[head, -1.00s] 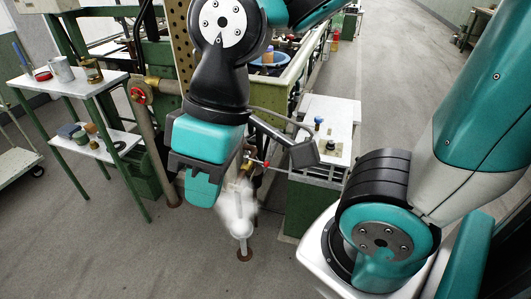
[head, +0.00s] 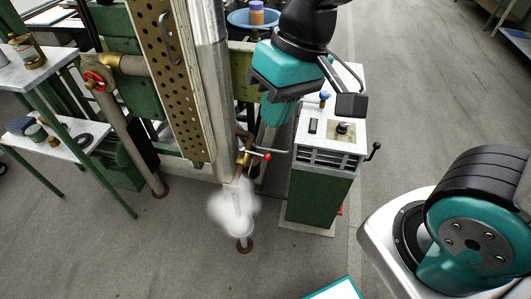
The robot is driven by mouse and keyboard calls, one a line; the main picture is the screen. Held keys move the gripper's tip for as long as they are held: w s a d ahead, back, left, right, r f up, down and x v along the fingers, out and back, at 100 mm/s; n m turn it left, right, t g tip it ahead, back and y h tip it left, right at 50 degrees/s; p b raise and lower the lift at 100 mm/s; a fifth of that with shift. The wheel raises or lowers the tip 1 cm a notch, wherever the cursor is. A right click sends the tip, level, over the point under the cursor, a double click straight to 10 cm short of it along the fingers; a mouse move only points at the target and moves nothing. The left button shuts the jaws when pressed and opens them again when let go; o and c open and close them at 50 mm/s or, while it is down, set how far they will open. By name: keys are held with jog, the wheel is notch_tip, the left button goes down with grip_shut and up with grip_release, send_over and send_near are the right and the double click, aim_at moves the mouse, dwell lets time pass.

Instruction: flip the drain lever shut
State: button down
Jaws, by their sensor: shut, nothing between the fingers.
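The drain lever (head: 257,154) is a short lever with a red tip on a brass valve (head: 243,158). It points right, roughly level and crosswise to the drain pipe. White steam (head: 234,205) billows from the pipe below the valve and hides part of it, above a floor drain (head: 244,246). My gripper (head: 274,118) is shut and empty, pointing down. In the picture it is just above and slightly right of the red tip. It appears apart from the lever; the gap in depth is hard to judge.
A green cabinet (head: 318,198) with a white top, knobs and a side crank stands right of the valve. A perforated metal panel (head: 172,80) and a large pipe rise to the left. The front floor is mostly clear.

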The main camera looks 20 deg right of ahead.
jog(key=w+f+m+h+b, duration=0.2)
jog(key=w+f+m+b, duration=0.3)
jog(key=w+f, duration=0.55)
jog(key=m+t+h+b, duration=0.2)
jog(key=m+h+b, duration=0.25)
jog(key=m, duration=0.25)
send_near(255, 153)
jog(key=s+a+r, duration=0.3)
jog(key=s, duration=0.3)
jog(key=w+d+f+b, duration=0.1)
jog(key=w+d+f, duration=0.4)
jog(key=f, duration=0.5)
jog(key=shift+w+f+y+b, duration=0.2)
jog(key=shift+w+y+b, duration=0.15)
jog(key=shift+y, duration=0.1)
jog(key=shift+w, duration=0.1)
